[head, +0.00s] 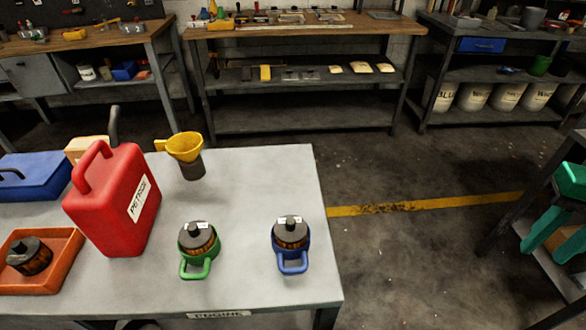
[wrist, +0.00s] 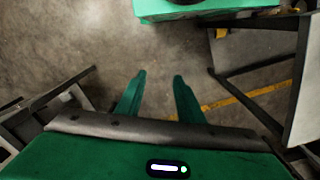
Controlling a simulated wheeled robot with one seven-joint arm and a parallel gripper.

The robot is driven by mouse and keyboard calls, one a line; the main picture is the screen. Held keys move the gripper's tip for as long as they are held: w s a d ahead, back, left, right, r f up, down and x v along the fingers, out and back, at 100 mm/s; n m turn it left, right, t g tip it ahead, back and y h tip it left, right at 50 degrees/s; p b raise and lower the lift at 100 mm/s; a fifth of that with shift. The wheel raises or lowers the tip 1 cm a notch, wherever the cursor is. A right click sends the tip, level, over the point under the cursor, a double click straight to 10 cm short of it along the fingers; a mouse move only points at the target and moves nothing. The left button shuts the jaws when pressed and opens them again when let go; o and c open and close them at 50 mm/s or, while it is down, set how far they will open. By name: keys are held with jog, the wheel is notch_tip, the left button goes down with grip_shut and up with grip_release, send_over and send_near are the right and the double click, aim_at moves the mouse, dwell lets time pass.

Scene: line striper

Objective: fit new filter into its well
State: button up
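One filter (head: 30,256) sits in an orange tray (head: 68,241) at the left. Another filter (head: 197,239) sits in a green handled holder (head: 196,270), and a third filter (head: 290,232) sits in a blue handled holder (head: 293,266). Small white labels on the latter two are too small to read. I cannot tell which filter is new, or identify an empty well. My gripper (head: 542,253) is at the right edge, away from the table; the wrist view shows its green fingers (wrist: 159,76) apart with nothing between them.
A red petrol can (head: 115,205) and a yellow funnel (head: 185,147) stand on the grey table (head: 250,180). A blue box (head: 35,175) is at its left. Shelved benches (head: 300,40) line the back. Open floor (head: 400,250) lies right of the table.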

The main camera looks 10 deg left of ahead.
jog(key=w+a+r+n, duration=0.3)
jog(key=w+a+n, duration=0.4)
jog(key=a, duration=0.3)
jog(key=n, duration=1.7)
send_near(290, 220)
jog(key=shift+d+f, duration=0.1)
jog(key=shift+f, duration=4.2)
grip_shut()
